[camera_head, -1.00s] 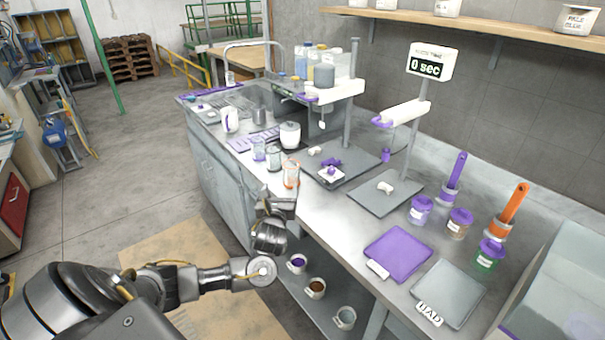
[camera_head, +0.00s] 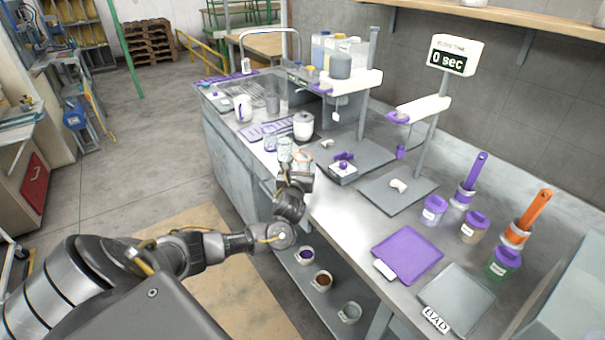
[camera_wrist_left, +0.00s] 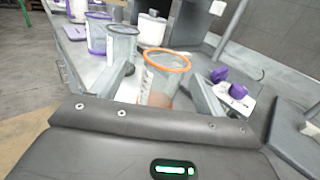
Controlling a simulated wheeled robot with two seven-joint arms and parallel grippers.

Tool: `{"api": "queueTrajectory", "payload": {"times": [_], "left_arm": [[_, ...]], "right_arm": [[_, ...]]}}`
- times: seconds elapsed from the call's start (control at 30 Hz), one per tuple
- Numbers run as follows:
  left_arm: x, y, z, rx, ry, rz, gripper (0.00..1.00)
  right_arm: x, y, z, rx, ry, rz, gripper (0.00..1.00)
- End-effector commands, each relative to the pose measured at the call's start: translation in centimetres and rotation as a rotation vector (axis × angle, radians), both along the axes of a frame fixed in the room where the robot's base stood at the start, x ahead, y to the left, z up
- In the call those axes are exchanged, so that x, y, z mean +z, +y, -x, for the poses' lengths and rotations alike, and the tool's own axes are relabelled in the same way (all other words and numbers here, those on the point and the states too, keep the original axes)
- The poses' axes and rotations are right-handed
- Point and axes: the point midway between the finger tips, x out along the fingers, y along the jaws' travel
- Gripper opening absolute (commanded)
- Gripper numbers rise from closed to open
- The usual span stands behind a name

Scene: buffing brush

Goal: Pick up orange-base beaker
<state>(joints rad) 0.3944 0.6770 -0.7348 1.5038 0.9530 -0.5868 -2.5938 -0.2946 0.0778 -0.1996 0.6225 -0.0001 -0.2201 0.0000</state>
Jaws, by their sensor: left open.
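The orange beaker (camera_wrist_left: 163,82) is clear, with an orange rim and an orange tint low down. In the wrist view it stands upright between the two fingers of my open left gripper (camera_wrist_left: 160,76), with a visible gap on the right side. Its lower part is hidden by the gripper body. In the head view the left gripper (camera_head: 294,176) is at the bench's front edge and covers most of the beaker (camera_head: 303,157). My right gripper is not in view.
A grey-rimmed beaker (camera_wrist_left: 122,45) and a purple-rimmed beaker (camera_wrist_left: 97,34) stand close to the left. A white lidded jar (camera_head: 303,126) is behind. A grey plate (camera_head: 375,160) with a small purple-and-white device (camera_head: 343,170) lies to the right.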

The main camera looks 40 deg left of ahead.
Motion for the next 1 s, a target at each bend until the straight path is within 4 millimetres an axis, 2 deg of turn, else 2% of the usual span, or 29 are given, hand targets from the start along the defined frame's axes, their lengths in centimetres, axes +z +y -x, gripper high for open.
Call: {"api": "queueTrajectory", "payload": {"times": [0.3, 0.43, 0.67, 1.0], "left_arm": [[0.6, 1.7, -3.8, 0.003, 0.000, -0.001, 0.74], [0.5, 2.1, -4.5, 0.001, 0.001, -0.001, 0.74], [0.4, 2.1, -4.6, 0.000, 0.000, 0.000, 0.74], [0.4, 2.1, -4.6, 0.000, 0.001, -0.001, 0.29]], "right_arm": [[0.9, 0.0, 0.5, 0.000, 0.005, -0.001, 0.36], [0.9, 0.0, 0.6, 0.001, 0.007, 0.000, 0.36], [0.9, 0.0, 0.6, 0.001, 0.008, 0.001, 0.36], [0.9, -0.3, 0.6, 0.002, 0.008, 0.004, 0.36]]}}
